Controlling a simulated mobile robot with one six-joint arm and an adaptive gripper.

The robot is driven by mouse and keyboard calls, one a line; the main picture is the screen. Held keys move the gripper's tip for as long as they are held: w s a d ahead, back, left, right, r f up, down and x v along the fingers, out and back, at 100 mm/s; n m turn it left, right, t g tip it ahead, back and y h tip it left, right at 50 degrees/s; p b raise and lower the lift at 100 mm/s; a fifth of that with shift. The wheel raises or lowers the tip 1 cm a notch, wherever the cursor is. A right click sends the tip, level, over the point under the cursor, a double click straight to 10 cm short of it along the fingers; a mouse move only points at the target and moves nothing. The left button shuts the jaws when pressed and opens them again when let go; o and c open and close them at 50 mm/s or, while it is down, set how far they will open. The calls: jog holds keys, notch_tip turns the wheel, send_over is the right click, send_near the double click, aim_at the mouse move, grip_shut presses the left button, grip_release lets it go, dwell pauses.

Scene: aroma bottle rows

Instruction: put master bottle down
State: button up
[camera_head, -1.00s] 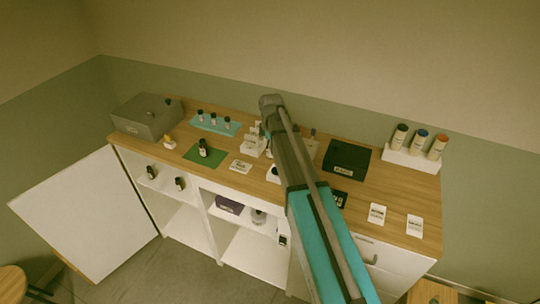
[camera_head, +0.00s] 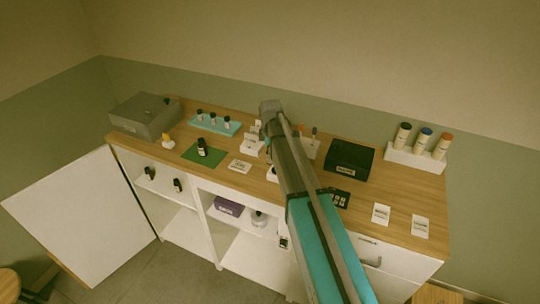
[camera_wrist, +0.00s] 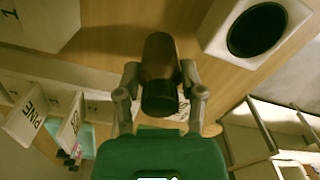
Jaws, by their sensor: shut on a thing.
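In the wrist view my gripper (camera_wrist: 160,92) is shut on a dark brown bottle with a black cap, the master bottle (camera_wrist: 158,55). One finger is on each side of it. Wooden counter surface shows behind the bottle; I cannot tell whether the bottle touches it. In the head view my arm hides the gripper and the held bottle.
A grey box (camera_head: 143,118) and a teal tray (camera_head: 228,130) with small bottles are at the back left. A black box (camera_head: 349,158) and a white rack (camera_head: 415,160) of capped containers stand right of my arm. White cards (camera_head: 381,214) lie at the front right.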

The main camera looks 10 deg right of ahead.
jog(key=shift+f, duration=0.15)
jog(key=o, duration=1.1)
jog(key=shift+o, duration=0.2)
notch_tip(320, 180, up, 12)
jog(key=p, duration=1.2)
jog(key=shift+r, duration=0.2)
jog(key=shift+s, duration=0.1)
